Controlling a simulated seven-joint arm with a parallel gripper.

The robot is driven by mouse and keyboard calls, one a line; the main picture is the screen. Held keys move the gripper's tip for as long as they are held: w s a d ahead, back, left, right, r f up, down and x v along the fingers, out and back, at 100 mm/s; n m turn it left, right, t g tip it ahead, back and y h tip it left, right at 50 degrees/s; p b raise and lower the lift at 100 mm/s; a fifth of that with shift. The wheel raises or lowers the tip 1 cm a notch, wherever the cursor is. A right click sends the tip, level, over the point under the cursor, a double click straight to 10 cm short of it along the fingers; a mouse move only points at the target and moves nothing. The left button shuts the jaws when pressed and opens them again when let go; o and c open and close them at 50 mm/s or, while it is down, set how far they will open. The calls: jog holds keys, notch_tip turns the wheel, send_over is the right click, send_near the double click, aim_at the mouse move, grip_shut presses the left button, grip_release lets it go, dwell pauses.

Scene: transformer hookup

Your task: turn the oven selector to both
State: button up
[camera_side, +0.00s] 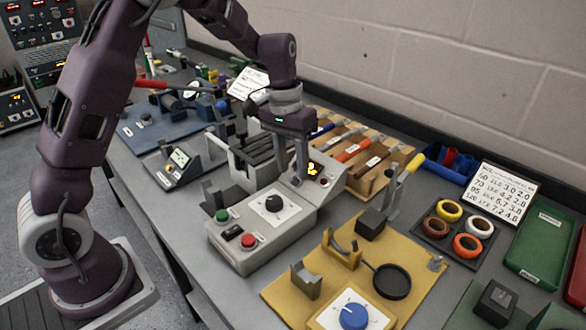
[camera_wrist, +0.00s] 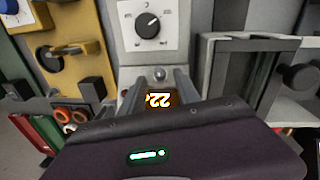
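The oven selector is a black round knob (camera_side: 273,203) on a white dial plate, on top of a grey control box (camera_side: 235,258). The wrist view shows the knob (camera_wrist: 147,25) at the top, with a white pointer mark toward the upper right; the dial labels are too small to read. My gripper (camera_side: 301,178) points down over the box's display end, behind the knob and apart from it. In the wrist view its two fingers (camera_wrist: 159,82) stand apart with nothing between them.
A green button (camera_side: 222,215) and a red button (camera_side: 248,240) sit at the box's near end. A slotted grey block (camera_side: 258,160) stands close behind. A yellow board (camera_side: 290,292) with a blue knob (camera_side: 353,316) lies at the front right. A wooden tool rack (camera_side: 378,178) stands behind right.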

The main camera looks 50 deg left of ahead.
jog(key=shift+d+f, duration=0.1)
jog(key=shift+f, duration=0.65)
grip_shut()
jog(key=shift+a+n+h, duration=0.25)
jog(key=shift+n+h, duration=0.35)
jog(key=shift+n, duration=0.3)
jog(key=shift+s+a+n+t+h, duration=0.1)
jog(key=shift+n+t+h, duration=0.4)
jog(key=shift+n, duration=0.4)
grip_release()
